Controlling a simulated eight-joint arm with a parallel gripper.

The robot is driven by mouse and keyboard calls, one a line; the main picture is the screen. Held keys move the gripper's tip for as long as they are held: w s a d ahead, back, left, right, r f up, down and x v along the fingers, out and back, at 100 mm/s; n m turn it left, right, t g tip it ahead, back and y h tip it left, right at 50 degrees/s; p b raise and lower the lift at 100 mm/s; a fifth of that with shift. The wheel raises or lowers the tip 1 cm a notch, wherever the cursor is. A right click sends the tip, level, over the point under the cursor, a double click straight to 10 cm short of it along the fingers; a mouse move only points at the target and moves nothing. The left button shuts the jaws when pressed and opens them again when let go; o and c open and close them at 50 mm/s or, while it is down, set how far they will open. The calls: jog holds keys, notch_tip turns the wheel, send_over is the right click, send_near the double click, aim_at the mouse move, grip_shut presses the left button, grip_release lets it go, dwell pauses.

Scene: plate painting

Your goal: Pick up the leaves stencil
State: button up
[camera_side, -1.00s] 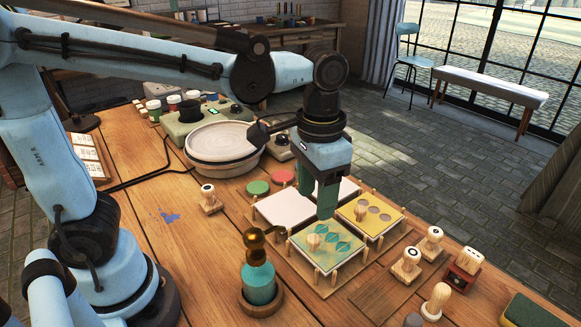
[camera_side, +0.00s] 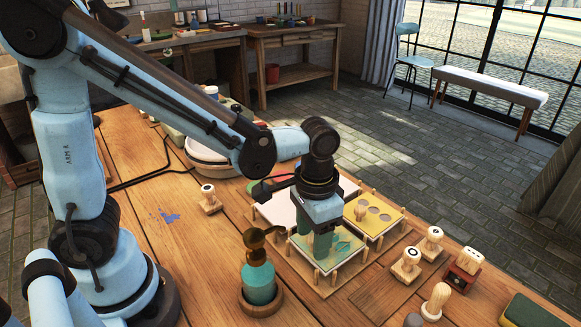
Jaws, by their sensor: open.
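The leaves stencil (camera_side: 343,244) is a pale sheet with green leaf shapes, lying in the front rack among wooden pegs. My gripper (camera_side: 320,256) points straight down over its left-middle part, where the stencil's wooden knob stands. The jaws are open and low, at about the knob's height. The knob is hidden behind the jaws, so I cannot tell whether they touch it.
A yellow stencil with round holes (camera_side: 378,216) sits behind and to the right. A teal bottle (camera_side: 259,284) stands front left. Wooden-handled stamps (camera_side: 407,265) stand at right. A stamp (camera_side: 210,199) stands left on open tabletop.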

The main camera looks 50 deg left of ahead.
jog(key=shift+f, duration=0.65)
grip_shut()
jog(key=shift+r, duration=0.15)
